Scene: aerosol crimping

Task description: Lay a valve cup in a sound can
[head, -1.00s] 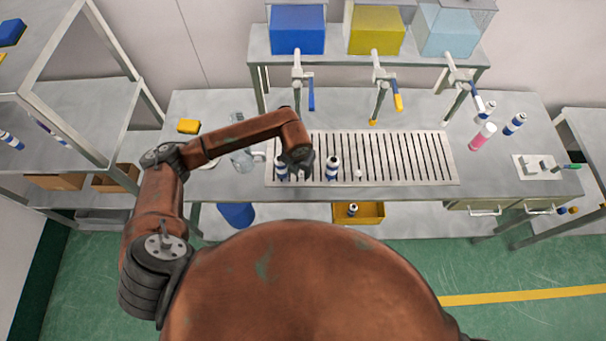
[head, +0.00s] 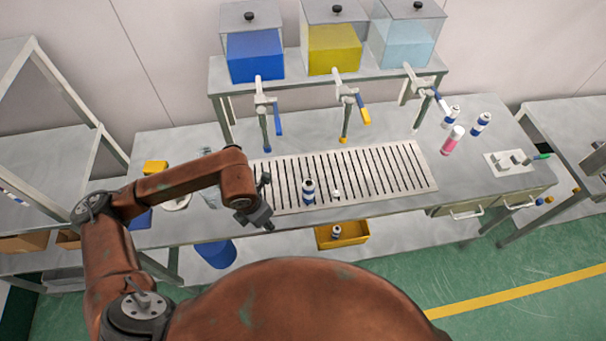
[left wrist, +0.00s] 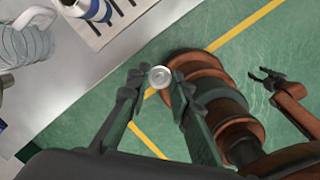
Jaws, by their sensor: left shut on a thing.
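My left gripper (head: 262,222) is out over the table's front edge. In the left wrist view its fingertips (left wrist: 152,80) are shut on a small round silver valve cup (left wrist: 159,76), held above the green floor. A white-and-blue can (head: 308,190) stands upright on the slotted grate (head: 400,170), with a small pale piece (head: 336,194) beside it. My right gripper (left wrist: 262,75) is open and empty, away from the table. Can soundness cannot be told.
Several cans, one a pink can (head: 453,140), stand at the back right. A yellow bin (head: 352,234) with a can inside and a blue bin (head: 215,253) are below the table. Filling taps (head: 345,100) overhang the grate. A clear jar (left wrist: 25,45) is left of the grate.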

